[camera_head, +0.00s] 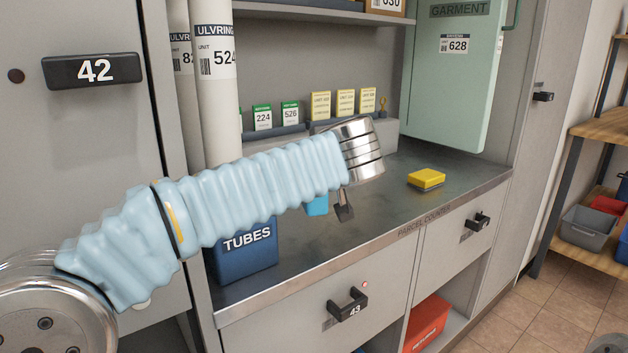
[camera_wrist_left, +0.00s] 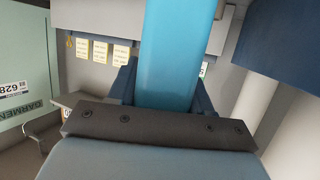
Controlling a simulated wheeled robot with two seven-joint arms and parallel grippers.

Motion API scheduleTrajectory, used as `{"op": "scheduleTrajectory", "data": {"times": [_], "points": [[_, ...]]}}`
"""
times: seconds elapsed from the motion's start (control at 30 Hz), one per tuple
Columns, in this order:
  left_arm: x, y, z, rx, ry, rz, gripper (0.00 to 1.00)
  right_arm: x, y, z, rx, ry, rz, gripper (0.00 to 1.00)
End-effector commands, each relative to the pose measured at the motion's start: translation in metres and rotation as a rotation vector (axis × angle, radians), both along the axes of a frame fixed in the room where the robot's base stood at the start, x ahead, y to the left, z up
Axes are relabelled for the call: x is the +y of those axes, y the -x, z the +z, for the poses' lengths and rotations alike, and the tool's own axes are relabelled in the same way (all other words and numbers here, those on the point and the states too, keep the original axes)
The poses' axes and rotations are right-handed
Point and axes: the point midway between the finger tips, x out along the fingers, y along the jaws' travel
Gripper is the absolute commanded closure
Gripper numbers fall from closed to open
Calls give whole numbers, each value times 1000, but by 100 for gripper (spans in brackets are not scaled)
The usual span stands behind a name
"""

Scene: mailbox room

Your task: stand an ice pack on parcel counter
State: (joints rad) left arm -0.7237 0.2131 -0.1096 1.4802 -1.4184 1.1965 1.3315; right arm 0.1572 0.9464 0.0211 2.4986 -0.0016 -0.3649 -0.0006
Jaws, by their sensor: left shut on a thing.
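My left arm reaches across the parcel counter (camera_head: 405,202), a dark grey metal top. My left gripper (camera_head: 343,206) points down over it, mostly hidden behind my own wrist. It is shut on a blue ice pack (camera_head: 317,205); only a small patch of the pack shows under the arm. In the left wrist view the ice pack (camera_wrist_left: 180,50) is a smooth blue slab between the dark fingers of the left gripper (camera_wrist_left: 165,88). I cannot tell whether the pack's bottom touches the counter. My right gripper is not in view.
A blue TUBES bin (camera_head: 245,262) with tall white tubes (camera_head: 215,80) stands at the counter's left end. A yellow block (camera_head: 426,179) lies towards the right. Yellow and green cards (camera_head: 320,104) line the back. A green garment bag (camera_head: 455,85) hangs at right. Counter near the front edge is clear.

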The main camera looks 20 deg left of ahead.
Motion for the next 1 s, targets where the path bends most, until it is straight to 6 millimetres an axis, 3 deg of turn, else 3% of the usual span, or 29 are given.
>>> {"op": "scheduleTrajectory", "data": {"times": [0.27,0.43,0.87,0.9,1.0], "points": [[6,-22,-28,1,-2,0,95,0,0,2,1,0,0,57],[5,-20,-53,0,-2,-2,95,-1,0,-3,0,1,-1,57],[5,-20,-59,-2,0,-1,95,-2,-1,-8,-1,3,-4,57],[5,-20,-59,0,0,0,49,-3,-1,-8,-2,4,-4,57],[5,-20,-58,0,0,0,34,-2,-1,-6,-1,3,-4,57]]}}
